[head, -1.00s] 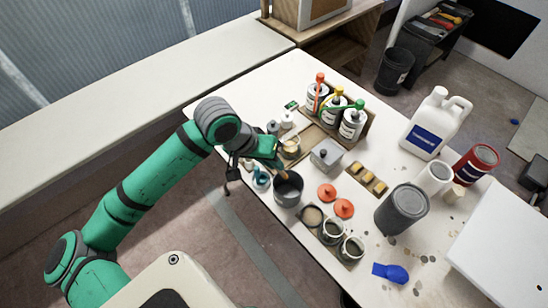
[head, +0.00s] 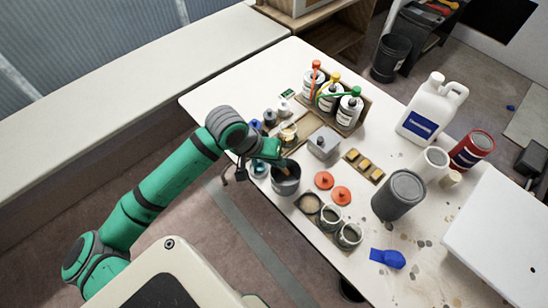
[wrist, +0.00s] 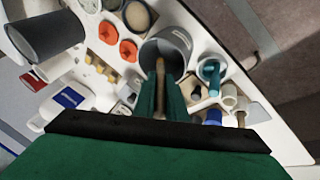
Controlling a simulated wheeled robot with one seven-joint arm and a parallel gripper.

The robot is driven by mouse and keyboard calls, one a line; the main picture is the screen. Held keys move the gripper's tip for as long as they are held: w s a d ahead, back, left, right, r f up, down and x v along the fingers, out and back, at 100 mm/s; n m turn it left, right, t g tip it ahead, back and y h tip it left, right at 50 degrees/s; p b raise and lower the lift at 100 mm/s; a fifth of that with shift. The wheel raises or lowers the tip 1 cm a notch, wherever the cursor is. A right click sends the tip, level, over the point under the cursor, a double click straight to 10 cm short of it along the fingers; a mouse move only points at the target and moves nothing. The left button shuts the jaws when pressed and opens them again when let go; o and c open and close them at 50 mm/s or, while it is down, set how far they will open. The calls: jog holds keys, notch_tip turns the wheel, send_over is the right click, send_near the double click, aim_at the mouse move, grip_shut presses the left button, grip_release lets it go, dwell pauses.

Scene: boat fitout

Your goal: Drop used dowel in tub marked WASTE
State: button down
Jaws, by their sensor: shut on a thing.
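My gripper (wrist: 160,100) is shut on a thin brown dowel (wrist: 160,72), seen between the green fingers in the wrist view. The dowel's far end points into the mouth of a round grey tub (wrist: 181,41). In the head view my gripper (head: 276,158) is at the tub's far rim, and the dowel (head: 284,169) shows as a short brown piece over the opening of the tub (head: 287,185). I cannot read any marking on the tub. Whether the dowel touches its inside is unclear.
Open jars (head: 331,217) and orange lids (head: 341,196) lie right of the tub. A grey box (head: 324,143), a rack of bottles (head: 344,112) and a large grey canister (head: 398,195) stand farther along the white table. Small cups (wrist: 211,70) crowd beside the tub.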

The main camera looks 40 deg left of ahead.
jog(key=shift+f, duration=0.2)
jog(key=c, duration=1.7)
grip_release()
jog(key=v, duration=1)
jog(key=shift+s+r, duration=0.15)
jog(key=shift+r, duration=0.2)
